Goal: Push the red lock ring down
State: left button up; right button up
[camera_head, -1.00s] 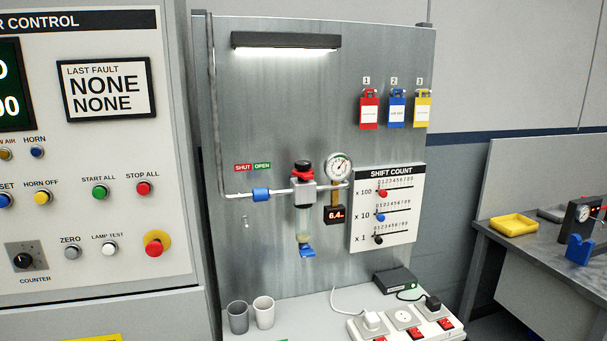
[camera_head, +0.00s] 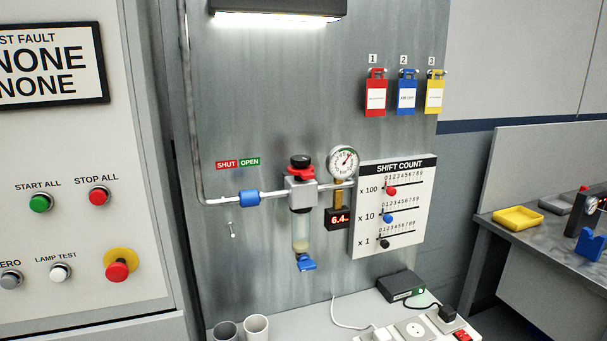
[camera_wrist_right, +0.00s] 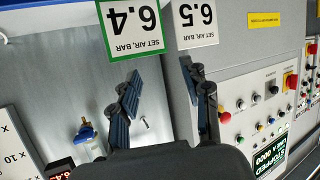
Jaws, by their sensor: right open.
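The red lock ring (camera_head: 301,173) sits on the regulator under its black knob (camera_head: 300,160), on top of the grey regulator body (camera_head: 301,192). A clear bowl (camera_head: 301,232) with a blue drain tap (camera_head: 306,263) hangs below. The round gauge (camera_head: 343,161) is just to the right, with a red-digit display (camera_head: 339,219) reading 6.4 under it. My right gripper (camera_wrist_right: 160,88) shows only in the right wrist view, fingers apart with nothing between them. The blue tap (camera_wrist_right: 86,132) shows left of it there; the lock ring cannot be made out. My left gripper is out of view.
A blue pipe fitting (camera_head: 249,198) is on the pipe left of the regulator. The shift count board (camera_head: 391,209) is close on the right. Cups (camera_head: 256,327) and a power strip (camera_head: 412,331) stand below. Two set-air cards (camera_wrist_right: 136,27) show in the wrist view.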

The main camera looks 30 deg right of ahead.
jog(key=w+d+r+t, duration=0.3)
jog(key=w+r+t, duration=0.1)
jog(key=r, duration=0.4)
jog(key=m+t+h, duration=0.6)
jog(key=t+h, duration=0.3)
send_near(308, 174)
jog(key=shift+p+x, duration=2.6)
jog(key=shift+x, duration=2.45)
jog(key=shift+w+f, duration=0.1)
jog(key=shift+f, duration=0.05)
grip_shut()
